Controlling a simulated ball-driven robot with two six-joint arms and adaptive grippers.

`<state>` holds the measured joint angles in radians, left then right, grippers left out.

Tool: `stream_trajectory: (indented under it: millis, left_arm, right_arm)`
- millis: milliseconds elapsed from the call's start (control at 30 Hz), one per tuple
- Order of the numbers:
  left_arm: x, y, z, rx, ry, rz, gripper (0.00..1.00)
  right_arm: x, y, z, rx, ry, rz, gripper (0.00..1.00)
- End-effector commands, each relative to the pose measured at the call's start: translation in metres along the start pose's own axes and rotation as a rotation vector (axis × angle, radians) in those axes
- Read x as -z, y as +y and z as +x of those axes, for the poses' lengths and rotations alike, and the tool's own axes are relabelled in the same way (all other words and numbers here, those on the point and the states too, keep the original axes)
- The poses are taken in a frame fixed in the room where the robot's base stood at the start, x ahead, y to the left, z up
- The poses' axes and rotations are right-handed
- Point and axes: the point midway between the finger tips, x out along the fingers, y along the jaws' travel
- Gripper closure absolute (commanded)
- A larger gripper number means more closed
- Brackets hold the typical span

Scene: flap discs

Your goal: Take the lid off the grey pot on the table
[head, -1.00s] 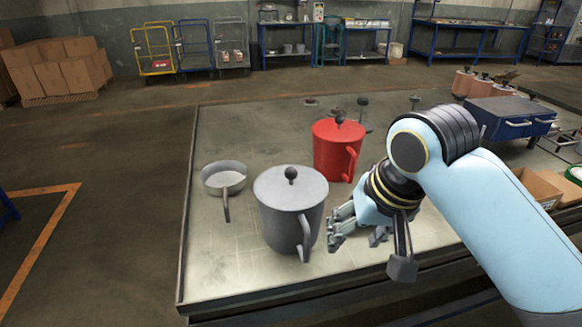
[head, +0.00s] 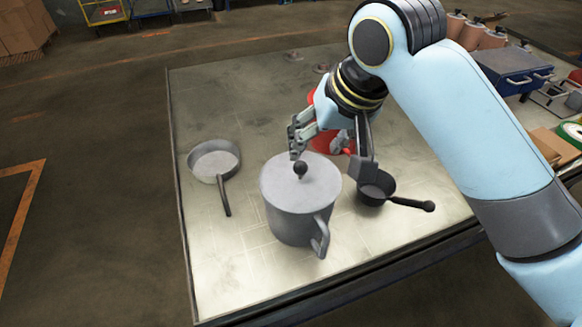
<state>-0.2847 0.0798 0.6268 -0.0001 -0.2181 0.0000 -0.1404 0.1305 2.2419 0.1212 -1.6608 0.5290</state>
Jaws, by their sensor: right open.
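The grey pot (head: 292,222) stands upright on the table (head: 222,287), its handle toward the front right. Its flat grey lid (head: 281,187) sits on top, with a round black knob (head: 300,168) in the middle. My right gripper (head: 320,149) is open, just behind and above the lid, slightly right of the knob. One finger is very close to the knob; I cannot tell whether they touch. My left gripper is not in view.
A red pot (head: 324,142) stands behind, mostly hidden by my right gripper. A small grey pan (head: 214,161) lies left of the grey pot, and a black pan (head: 375,187) to its right. A blue box (head: 513,77) is at the back right. The front left tabletop is clear.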

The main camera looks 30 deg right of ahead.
Motion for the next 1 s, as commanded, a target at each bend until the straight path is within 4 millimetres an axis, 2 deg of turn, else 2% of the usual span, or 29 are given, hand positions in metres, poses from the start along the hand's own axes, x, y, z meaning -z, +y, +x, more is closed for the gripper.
stream_trajectory:
  millis: [133, 300, 433, 633, 933, 1000]
  left_arm:
    - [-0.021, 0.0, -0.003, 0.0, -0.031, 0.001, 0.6]
    - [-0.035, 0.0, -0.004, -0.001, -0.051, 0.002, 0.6]
    - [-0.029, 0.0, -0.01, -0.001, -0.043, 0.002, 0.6]
    - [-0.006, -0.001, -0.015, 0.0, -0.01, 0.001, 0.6]
    - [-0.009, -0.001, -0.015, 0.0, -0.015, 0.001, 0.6]
    - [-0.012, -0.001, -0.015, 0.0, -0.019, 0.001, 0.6]
  right_arm:
    - [-0.001, 0.0, 0.026, 0.0, -0.004, 0.002, 0.45]
    - [0.0, 0.0, 0.04, 0.0, -0.002, 0.0, 0.45]
    - [0.002, 0.0, 0.055, -0.002, -0.004, 0.0, 0.45]
    - [0.003, -0.001, 0.085, 0.0, -0.003, 0.001, 0.45]
    - [0.002, 0.0, 0.091, 0.001, -0.001, 0.0, 0.45]
    - [0.002, 0.0, 0.091, 0.0, -0.001, 0.0, 0.55]
